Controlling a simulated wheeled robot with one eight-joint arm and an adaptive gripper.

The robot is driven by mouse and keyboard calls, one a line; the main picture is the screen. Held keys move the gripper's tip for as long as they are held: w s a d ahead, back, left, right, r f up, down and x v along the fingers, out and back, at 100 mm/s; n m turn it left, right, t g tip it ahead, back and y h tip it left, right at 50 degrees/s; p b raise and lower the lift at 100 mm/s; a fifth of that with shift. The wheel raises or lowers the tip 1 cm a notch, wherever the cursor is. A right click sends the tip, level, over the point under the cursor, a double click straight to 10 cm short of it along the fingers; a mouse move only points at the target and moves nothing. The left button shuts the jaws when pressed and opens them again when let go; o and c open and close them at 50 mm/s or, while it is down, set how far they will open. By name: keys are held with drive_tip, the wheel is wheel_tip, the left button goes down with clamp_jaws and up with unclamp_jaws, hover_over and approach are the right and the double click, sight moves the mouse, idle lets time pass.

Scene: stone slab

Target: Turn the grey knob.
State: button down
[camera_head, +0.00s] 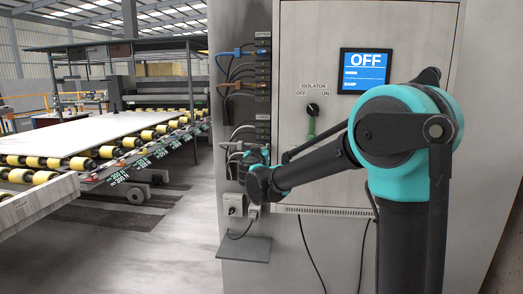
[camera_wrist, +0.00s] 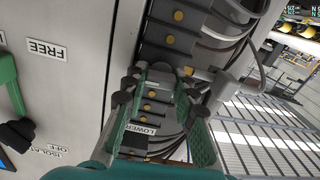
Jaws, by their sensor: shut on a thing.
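My gripper (camera_head: 255,158) is at the lower connector block on the left side of the cabinet. In the wrist view its green fingers (camera_wrist: 160,82) are shut on a small grey piece (camera_wrist: 161,73) in front of that block. Whether this piece is a knob or a plug I cannot tell. The isolator knob (camera_head: 312,108) on the cabinet face looks black and stands apart from my gripper, to its upper right. A green lever (camera_head: 311,128) hangs below it. In the wrist view the lever (camera_wrist: 9,84) is at the left edge. My gripper hides part of the lower block.
A screen (camera_head: 365,71) reads OFF. Blue (camera_head: 262,51) and orange (camera_head: 262,86) plugs sit in the upper block. Grey cables (camera_wrist: 240,32) run close beside the fingers. A small shelf (camera_head: 245,248) juts out below. A roller conveyor (camera_head: 100,150) stands at the left.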

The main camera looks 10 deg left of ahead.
drive_tip(key=shift+n, duration=0.3)
drive_tip(key=n, duration=0.3)
drive_tip(key=shift+a, duration=0.1)
drive_tip(key=n, duration=1.1)
drive_tip(key=shift+a+f, duration=0.1)
drive_tip(key=shift+f, duration=0.05)
drive_tip(key=n, duration=0.7)
drive_tip(key=shift+f+n, duration=0.1)
drive_tip(key=shift+n, duration=0.2)
drive_tip(key=n, duration=0.3)
drive_tip(key=shift+f+n, duration=0.1)
drive_tip(key=shift+n, duration=2)
